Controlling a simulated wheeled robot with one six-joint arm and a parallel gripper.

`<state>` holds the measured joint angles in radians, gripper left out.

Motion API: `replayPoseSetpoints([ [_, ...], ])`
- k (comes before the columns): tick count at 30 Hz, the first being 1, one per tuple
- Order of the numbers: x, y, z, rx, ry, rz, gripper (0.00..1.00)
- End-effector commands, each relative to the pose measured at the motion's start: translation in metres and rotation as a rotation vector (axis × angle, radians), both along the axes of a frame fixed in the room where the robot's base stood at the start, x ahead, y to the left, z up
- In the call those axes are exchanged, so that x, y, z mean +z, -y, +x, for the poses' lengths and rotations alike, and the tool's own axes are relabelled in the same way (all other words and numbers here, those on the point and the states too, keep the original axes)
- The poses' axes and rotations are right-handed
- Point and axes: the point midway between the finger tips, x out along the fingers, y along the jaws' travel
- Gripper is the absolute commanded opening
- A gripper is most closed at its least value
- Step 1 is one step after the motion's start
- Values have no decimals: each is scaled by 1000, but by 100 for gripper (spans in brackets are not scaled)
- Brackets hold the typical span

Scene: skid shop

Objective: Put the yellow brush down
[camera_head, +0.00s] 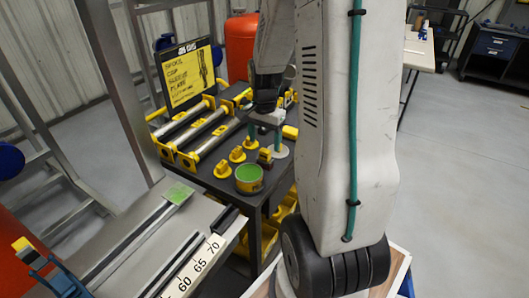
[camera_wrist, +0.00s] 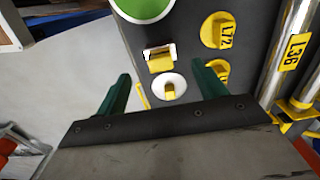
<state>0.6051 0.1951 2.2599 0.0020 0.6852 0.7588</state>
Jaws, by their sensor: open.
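My gripper (camera_head: 264,140) is open over the dark bench top, near its front right corner. In the wrist view its two green fingers (camera_wrist: 161,75) are apart with nothing held between them. A small yellow block with pale edges (camera_wrist: 159,58) lies just beyond the fingertips; it may be the yellow brush, but I cannot tell for sure. It seems to be the small yellow and dark red piece (camera_head: 265,157) below my gripper in the head view. A white disc with a yellow centre (camera_wrist: 169,87) shows between the fingers.
A green-topped round tin (camera_head: 249,178) stands close by on the bench (camera_head: 222,183). Yellow tagged pieces (camera_head: 222,170) and metal rollers in yellow holders (camera_head: 214,142) are to the left. A yellow sign (camera_head: 188,75) stands behind. A ruled rail (camera_head: 200,262) is in front.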

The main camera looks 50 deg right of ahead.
Motion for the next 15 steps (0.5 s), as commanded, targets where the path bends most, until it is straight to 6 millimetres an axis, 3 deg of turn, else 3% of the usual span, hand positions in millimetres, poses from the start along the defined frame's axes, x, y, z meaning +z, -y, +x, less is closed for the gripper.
replayPoseSetpoints([
  [9,38,-8,0,32,4,-2,70],
  [11,49,-20,-1,81,9,-6,70],
  [15,89,-72,-11,299,28,-21,70],
])
